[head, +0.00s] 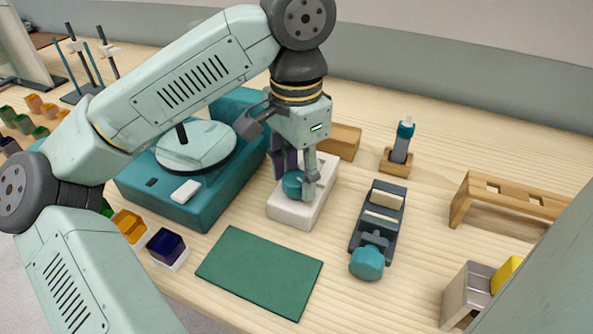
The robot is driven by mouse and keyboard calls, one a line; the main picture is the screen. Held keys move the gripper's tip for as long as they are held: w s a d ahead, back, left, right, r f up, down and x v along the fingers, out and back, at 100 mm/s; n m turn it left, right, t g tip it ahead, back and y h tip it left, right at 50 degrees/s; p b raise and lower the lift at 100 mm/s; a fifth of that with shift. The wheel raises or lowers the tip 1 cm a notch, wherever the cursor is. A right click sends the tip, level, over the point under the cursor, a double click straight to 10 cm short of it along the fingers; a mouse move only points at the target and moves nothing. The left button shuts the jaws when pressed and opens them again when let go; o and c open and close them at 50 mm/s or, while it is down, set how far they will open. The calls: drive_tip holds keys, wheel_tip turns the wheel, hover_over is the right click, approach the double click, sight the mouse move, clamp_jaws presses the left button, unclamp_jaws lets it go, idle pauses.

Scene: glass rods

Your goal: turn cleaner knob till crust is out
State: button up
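A white block (291,214) with a round teal knob (292,184) on its top stands near the middle of the table; it may be the cleaner. My gripper (303,188) points down over this block. One finger is just right of the teal knob, very near or touching it. The other finger is hard to make out, so I cannot tell whether the gripper grips the knob. A dark purple part shows behind the knob, partly hidden by the gripper. I cannot make out any crust.
A dark device (379,215) with a teal knob on its front stands to the right. A teal machine (172,204) with a round plate is to the left. A green mat (261,272) lies in front. A wooden rack (512,195) stands at the right.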

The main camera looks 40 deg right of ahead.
sight(297, 176)
wheel_tip(297, 176, up, 12)
idle(0.6)
idle(0.5)
